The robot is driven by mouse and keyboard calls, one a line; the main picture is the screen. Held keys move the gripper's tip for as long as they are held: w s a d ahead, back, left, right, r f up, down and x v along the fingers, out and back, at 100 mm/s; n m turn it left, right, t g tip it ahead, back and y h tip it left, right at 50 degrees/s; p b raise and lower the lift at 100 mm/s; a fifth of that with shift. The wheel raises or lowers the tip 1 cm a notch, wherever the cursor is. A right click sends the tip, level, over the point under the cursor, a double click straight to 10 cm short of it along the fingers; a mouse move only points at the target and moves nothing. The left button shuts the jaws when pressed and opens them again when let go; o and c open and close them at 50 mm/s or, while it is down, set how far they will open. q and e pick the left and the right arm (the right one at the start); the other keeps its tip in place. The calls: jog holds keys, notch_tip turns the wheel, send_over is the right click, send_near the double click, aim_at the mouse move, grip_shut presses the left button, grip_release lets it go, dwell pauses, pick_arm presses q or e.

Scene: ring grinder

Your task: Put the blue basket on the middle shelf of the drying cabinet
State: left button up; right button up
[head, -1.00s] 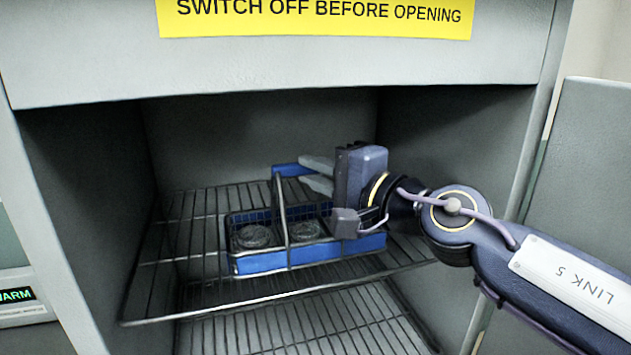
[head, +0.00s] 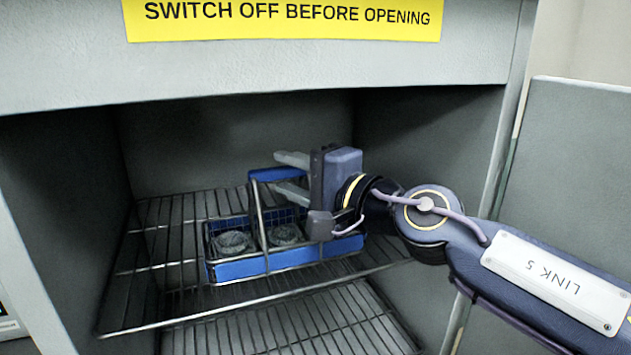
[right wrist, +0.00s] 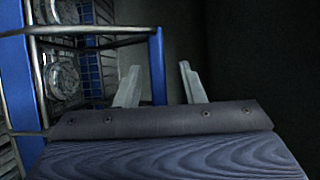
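The blue basket (head: 240,268) sits upright on a wire shelf (head: 150,321) inside the grey drying cabinet (head: 60,90). It has metal mesh sides, a raised handle with a blue top bar (head: 277,173), and round grey parts in it. My right gripper (head: 276,172) is at the handle, with its fingers spread apart above and below the bar in the head view. In the right wrist view the blue bar (right wrist: 158,65) lies between the two open fingers, with a gap on each side. My left gripper is not in view.
Another wire rack (head: 300,325) lies below this shelf. A grey panel (head: 570,170) stands at the right. Bare shelf shows left of the basket.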

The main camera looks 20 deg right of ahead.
jog(key=v, duration=1.2)
jog(key=shift+b, duration=0.35)
